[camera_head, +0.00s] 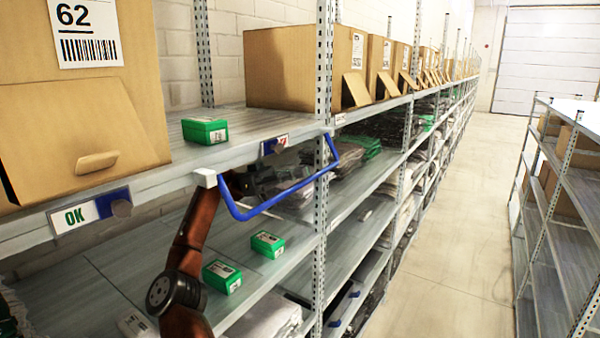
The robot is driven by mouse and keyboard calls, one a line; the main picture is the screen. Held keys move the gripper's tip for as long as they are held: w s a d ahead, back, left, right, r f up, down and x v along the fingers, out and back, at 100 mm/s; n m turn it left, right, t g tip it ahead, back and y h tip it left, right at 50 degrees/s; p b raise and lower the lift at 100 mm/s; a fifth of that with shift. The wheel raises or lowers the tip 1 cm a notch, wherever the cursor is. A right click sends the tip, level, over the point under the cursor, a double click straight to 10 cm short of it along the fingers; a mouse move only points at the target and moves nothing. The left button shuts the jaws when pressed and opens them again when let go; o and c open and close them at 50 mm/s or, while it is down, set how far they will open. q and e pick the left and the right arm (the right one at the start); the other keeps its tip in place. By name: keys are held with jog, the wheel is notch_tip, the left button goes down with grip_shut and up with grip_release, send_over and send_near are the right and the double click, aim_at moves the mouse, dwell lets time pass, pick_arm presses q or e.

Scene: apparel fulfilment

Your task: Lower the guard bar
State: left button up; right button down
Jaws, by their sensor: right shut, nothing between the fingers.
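The guard bar (287,194) is a blue U-shaped bar at the front of the upper shelf edge. Its left end meets a white block (205,178), and its right end is near the perforated upright. Its long side sits below the shelf edge. My right arm rises from the bottom, and my right gripper (254,180) appears as a dark shape behind the bar, under the shelf edge. It is shut and empty, and its fingertips are partly hidden. I cannot tell whether it touches the bar. My left gripper is not in view.
A cardboard box (120,110) labelled 62 and a small green box (205,130) stand on the upper shelf (165,180). Green boxes (268,244) lie on the shelf below. The perforated upright (320,240) stands right of my arm. The aisle floor (450,240) is clear.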

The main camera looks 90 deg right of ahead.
jog(key=v, duration=0.7)
jog(key=shift+w+d, duration=0.2)
dwell(0.4)
dwell(0.6)
